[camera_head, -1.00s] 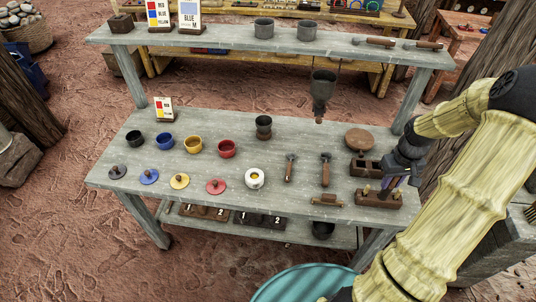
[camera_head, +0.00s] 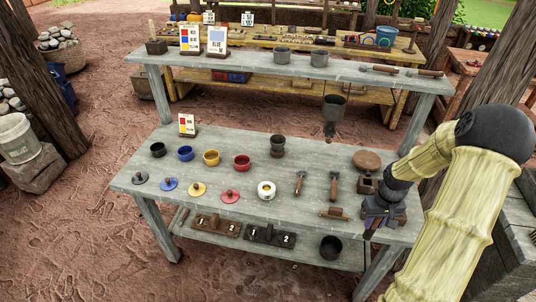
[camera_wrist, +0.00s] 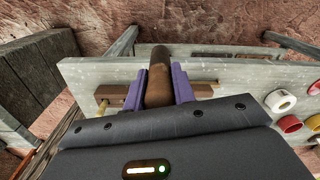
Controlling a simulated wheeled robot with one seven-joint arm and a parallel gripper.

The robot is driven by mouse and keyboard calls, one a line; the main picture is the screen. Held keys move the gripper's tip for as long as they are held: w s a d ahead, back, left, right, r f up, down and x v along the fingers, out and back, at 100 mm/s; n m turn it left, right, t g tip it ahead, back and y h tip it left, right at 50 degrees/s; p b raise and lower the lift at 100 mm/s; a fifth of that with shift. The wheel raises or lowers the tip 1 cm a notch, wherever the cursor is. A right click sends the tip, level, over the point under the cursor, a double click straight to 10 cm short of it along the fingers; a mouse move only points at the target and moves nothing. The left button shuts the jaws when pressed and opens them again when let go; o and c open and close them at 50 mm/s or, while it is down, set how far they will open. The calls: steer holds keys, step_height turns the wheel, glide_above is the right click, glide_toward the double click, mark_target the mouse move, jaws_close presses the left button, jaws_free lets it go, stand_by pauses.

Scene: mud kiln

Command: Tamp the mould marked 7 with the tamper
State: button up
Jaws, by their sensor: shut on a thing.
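My gripper (camera_head: 372,218) is at the front right of the grey table. In the wrist view its purple fingers (camera_wrist: 158,90) are shut on a brown, round-ended wooden piece (camera_wrist: 159,68), which looks like a handle. I cannot tell whether it is the tamper, as its lower end is hidden. A brown wooden block with brass pegs (camera_wrist: 200,91) lies behind the fingers on the table; I cannot tell whether it touches the held piece. I can read no mark 7 on anything in view.
The table (camera_head: 292,214) holds coloured cups, lids, two handled tools (camera_head: 334,186) and a round wooden disc (camera_head: 367,160). A funnel (camera_head: 333,108) hangs above its back. Pieces marked 1 and 2 (camera_head: 215,225) lie on the lower shelf. The table's front edge is near my gripper.

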steer(key=w+a+f, duration=0.1)
steer(key=a+f, duration=0.4)
steer(key=a, duration=0.4)
steer(key=w+a+f, duration=0.1)
steer(key=a+f, duration=0.5)
steer(key=a, duration=0.3)
steer(key=shift+w, duration=0.2)
steer(key=shift+a, duration=0.1)
